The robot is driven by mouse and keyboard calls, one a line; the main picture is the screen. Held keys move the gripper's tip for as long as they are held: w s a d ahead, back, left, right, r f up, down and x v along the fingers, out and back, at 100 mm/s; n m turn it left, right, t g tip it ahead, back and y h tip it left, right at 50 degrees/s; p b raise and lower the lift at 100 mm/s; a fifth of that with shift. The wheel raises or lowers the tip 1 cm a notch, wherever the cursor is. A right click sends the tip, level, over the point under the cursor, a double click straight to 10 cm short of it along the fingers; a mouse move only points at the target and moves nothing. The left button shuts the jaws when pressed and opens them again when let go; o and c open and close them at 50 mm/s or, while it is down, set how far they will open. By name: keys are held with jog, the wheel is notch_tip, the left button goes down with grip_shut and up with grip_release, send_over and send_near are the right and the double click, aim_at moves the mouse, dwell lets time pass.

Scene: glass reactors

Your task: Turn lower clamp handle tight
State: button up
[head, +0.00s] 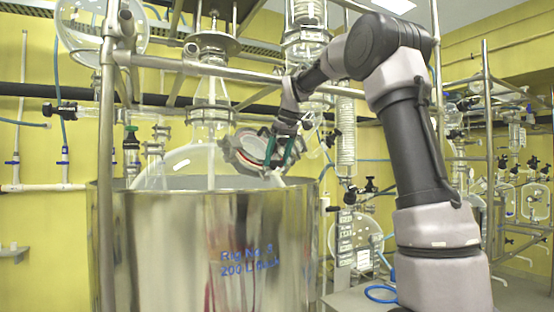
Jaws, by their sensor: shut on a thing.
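A round clamped lid (252,146) with a grey rim and a reddish ring sits tilted on the glass vessel (205,158), above the rim of the steel tank. My gripper (281,165), with green fingers, is at the right side of this lid, pointing down. It is shut on a small part at the lid's lower right edge, which I take to be the lower clamp handle. The handle is mostly hidden by the fingers, so I cannot tell its angle or how tight it is.
The large steel tank (160,245) stands below the lid. A metal post (107,150) and a horizontal rail (195,66) frame the vessel. A coiled glass condenser (346,140) hangs close to the right of my gripper. More glassware fills the right background.

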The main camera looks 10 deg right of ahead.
jog(key=m, duration=0.1)
jog(key=m+y, duration=0.1)
jog(key=m+g+y, duration=0.1)
jog(key=m, duration=0.1)
jog(key=shift+w+d, duration=0.1)
jog(key=shift+d, duration=0.15)
jog(key=m+y, duration=0.2)
jog(key=m, duration=0.1)
jog(key=shift+d+m, duration=0.15)
jog(key=shift+m, duration=0.15)
jog(key=m+y, duration=0.1)
jog(key=m, duration=0.1)
jog(key=m+y, duration=0.1)
jog(key=m, duration=0.1)
jog(key=shift+d+f+t, duration=0.15)
jog(key=shift+f+t, duration=0.05)
jog(key=shift+t, duration=0.1)
jog(key=shift+f+m+t+y, duration=0.1)
jog(key=shift+m+t+y, duration=0.55)
jog(key=shift+m, duration=1.05)
jog(key=o, duration=1.2)
jog(key=shift+c, duration=0.2)
jog(key=v, duration=1.1)
jog(key=shift+f, duration=0.2)
jog(key=shift+d, duration=0.1)
